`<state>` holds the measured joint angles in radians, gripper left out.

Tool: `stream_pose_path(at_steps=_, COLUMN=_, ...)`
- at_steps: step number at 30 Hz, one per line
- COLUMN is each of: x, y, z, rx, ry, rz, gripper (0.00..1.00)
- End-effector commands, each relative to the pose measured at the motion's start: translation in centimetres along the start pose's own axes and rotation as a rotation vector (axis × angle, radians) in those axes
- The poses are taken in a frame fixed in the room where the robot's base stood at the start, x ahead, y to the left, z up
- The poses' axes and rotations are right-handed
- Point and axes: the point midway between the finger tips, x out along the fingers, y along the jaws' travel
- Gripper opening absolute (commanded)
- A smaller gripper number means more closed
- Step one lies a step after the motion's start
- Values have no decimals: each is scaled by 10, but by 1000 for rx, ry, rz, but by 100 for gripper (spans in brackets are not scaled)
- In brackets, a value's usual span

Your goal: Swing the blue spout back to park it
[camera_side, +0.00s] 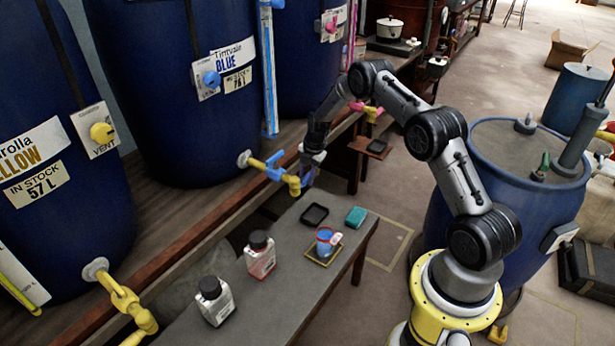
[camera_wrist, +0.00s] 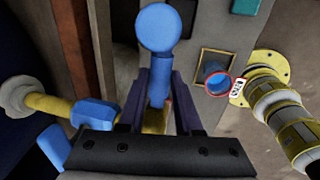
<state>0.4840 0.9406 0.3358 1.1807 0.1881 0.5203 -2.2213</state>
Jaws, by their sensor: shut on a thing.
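The blue spout is a yellow pipe with blue fittings (camera_side: 277,174) coming out of the big blue vat (camera_side: 190,90). A blue ball-topped handle (camera_wrist: 155,30) stands up from it in the wrist view, its stem between my fingers. My gripper (camera_side: 310,165) is shut on this handle; its fingers (camera_wrist: 162,108) flank the stem in the wrist view. The spout's yellow pipe (camera_wrist: 45,103) and a blue fitting (camera_wrist: 95,113) show at left there.
A red-rimmed cup of blue (camera_side: 325,243) stands on a small yellow-edged plate on the bench (camera_side: 285,280). Another yellow spout (camera_side: 125,302) juts out front left.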

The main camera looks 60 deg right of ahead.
Motion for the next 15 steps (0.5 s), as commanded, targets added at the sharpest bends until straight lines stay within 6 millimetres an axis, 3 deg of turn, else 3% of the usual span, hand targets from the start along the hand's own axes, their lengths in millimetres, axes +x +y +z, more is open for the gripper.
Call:
stream_pose_path(at_steps=10, x=-1, y=3, z=0, rx=-8, ry=-2, rz=5, gripper=0)
stream_pose_path(at_steps=11, x=-1, y=3, z=0, rx=-8, ry=-2, rz=5, gripper=37)
stream_pose_path(at_steps=15, x=-1, y=2, z=0, rx=-7, ry=-2, rz=4, gripper=62)
